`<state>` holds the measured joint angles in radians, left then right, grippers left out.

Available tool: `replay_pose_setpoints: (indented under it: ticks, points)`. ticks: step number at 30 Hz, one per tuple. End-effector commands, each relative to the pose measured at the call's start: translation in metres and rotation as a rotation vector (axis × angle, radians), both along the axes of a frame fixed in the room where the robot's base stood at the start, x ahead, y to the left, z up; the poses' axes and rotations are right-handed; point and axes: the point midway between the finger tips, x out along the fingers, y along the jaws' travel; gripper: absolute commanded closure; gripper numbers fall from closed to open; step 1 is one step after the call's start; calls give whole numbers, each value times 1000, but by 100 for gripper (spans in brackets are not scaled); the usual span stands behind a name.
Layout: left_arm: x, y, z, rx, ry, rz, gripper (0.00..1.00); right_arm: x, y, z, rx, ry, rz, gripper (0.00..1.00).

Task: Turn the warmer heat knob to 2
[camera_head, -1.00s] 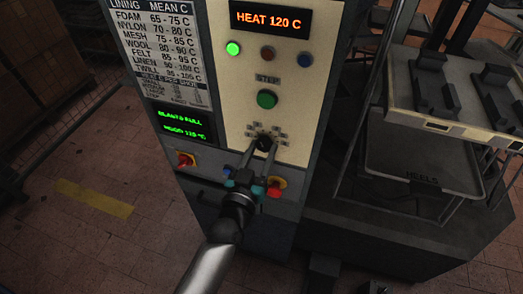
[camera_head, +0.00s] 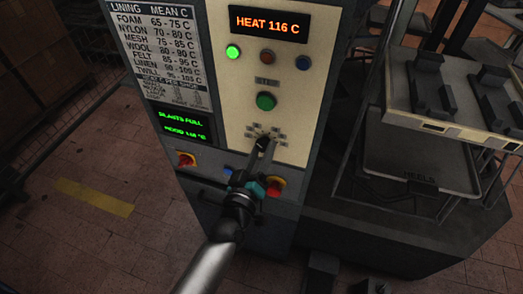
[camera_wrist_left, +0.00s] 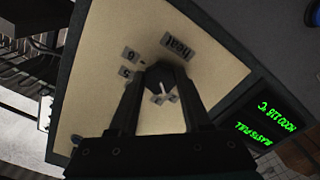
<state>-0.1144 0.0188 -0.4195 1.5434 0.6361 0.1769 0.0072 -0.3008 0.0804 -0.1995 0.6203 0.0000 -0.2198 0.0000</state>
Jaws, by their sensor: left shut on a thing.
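The heat knob (camera_head: 262,142) is a small dark knob on the cream panel, below the green STEP button, with small number labels around it. My left gripper (camera_head: 261,149) reaches it from below, its fingers shut on the knob. In the left wrist view the dark knob (camera_wrist_left: 165,86) with a white pointer mark sits between the two fingertips (camera_wrist_left: 164,78). A HEAT label (camera_wrist_left: 177,45) and a few number plates show around it; others are hidden by the fingers. The orange display (camera_head: 269,24) reads HEAT 116 C. My right gripper is not in view.
The green button (camera_head: 266,101) is above the knob. A rack with a HEELS tray (camera_head: 422,177) stands at the right.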

Motion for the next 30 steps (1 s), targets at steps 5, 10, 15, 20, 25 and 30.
replay_pose_setpoints:
  ticks: [5,10,15,20,25,30]
  points:
    - [0,0,0,-40,15,-1,100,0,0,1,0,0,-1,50]
    - [0,0,0,-52,18,-1,100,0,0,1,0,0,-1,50]
    - [0,0,-1,-51,18,-1,100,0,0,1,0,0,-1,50]
    - [0,0,-1,-51,18,-1,48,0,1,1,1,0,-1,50]
    - [0,0,0,-50,17,-1,28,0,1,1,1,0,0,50]
    - [0,0,0,-50,17,-1,22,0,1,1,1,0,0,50]
